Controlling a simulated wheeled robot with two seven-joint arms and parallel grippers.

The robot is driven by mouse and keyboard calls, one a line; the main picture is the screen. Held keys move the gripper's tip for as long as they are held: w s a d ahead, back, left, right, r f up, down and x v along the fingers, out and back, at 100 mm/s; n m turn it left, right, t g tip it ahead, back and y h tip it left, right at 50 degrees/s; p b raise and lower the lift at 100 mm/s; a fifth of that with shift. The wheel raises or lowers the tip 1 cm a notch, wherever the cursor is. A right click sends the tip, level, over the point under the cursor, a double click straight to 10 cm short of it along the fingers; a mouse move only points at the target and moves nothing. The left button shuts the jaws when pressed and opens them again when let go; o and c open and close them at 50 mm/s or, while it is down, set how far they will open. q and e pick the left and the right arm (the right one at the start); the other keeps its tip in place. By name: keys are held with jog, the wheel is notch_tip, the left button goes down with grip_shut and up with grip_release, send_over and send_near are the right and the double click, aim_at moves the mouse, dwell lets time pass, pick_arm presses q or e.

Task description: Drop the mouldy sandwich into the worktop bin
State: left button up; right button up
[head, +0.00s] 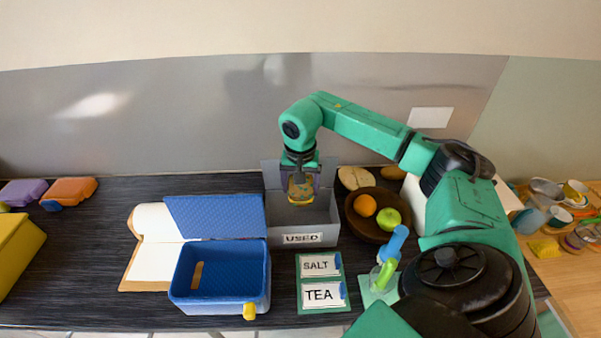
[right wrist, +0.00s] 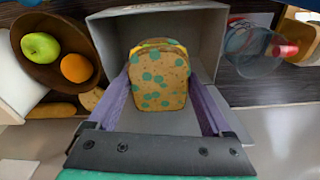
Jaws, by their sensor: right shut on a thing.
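The sandwich (head: 300,190), brown bread dotted with green mould, is held in my right gripper (head: 300,178). In the right wrist view the sandwich (right wrist: 160,82) sits between the two purple fingers of the gripper (right wrist: 163,98), with yellow filling at its far edge. The grey open box labelled USED (head: 318,232) stands on the dark worktop; it looks like the bin. The sandwich appears over its opening, and the box's walls (right wrist: 200,18) surround it in the right wrist view. The exact height above the floor of the box is unclear. My left gripper is not in view.
A blue open box (head: 217,302) stands left of the grey one. A brown bowl (head: 357,226) with an orange and a green apple is close on its right. SALT and TEA cards (head: 323,281) lie in front. A clear container (right wrist: 252,62) shows beside the box.

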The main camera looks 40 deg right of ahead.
notch_tip(320, 180, down, 10)
jog(key=b, duration=0.7)
jog(key=shift+w+d+f+b, duration=0.1)
jog(key=shift+f+b, duration=0.05)
jog(key=shift+b, duration=0.2)
jog(key=shift+f+b, duration=2.3)
jog(key=shift+f, duration=0.6)
jog(key=o, duration=1.2)
jog(key=shift+r, duration=0.1)
jog(key=shift+r, duration=0.35)
jog(key=r, duration=0.4)
jog(key=s+a+r+b, duration=0.1)
jog(key=r, duration=0.4)
jog(key=r+b, duration=0.1)
jog(key=r, duration=0.3)
jog(key=shift+s+a+r, duration=0.15)
jog(key=shift+r, duration=0.15)
